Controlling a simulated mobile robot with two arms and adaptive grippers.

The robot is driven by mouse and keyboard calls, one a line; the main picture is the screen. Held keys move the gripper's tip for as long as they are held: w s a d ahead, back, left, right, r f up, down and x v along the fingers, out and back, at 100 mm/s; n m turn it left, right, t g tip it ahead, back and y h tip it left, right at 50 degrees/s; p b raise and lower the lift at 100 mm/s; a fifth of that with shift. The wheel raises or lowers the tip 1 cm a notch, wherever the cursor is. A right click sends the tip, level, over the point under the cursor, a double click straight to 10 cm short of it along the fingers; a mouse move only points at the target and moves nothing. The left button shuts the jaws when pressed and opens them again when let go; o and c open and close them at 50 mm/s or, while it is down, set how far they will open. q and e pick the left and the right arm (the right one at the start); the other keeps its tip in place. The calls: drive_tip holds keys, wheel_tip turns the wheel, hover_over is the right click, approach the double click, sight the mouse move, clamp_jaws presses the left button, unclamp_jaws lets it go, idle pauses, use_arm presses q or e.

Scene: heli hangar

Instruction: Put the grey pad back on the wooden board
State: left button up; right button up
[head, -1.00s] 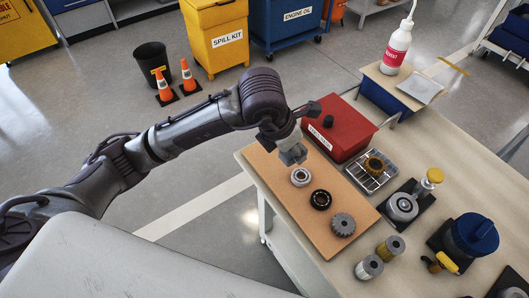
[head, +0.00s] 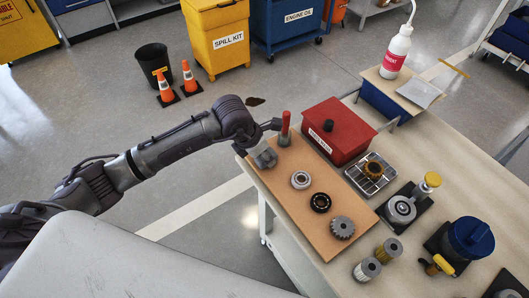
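The wooden board (head: 308,222) lies flat along the left side of the table. On it stand a silver bearing (head: 300,180), a black bearing (head: 320,201), a grey gear (head: 342,227) and a red upright handle (head: 285,122) near the far corner. My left gripper (head: 265,158) points down over the board's far left end. Its fingers look grey and blocky; I cannot tell whether a grey pad is between them or whether they touch the board. A flat pale grey piece (head: 420,93) lies tilted at the small raised shelf. My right gripper is out of view.
A red box (head: 340,130) stands beside the board, with a wire tray (head: 353,176) holding a brown gear. Board space left of the gear is bare.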

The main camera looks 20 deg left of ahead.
use_arm(q)
drive_tip(key=o, duration=1)
drive_tip(key=shift+r, duration=0.25)
drive_tip(key=b+v, duration=0.1)
drive_tip(key=v, duration=1)
drive_tip(key=shift+s+r, duration=0.2)
drive_tip(key=shift+r, duration=0.1)
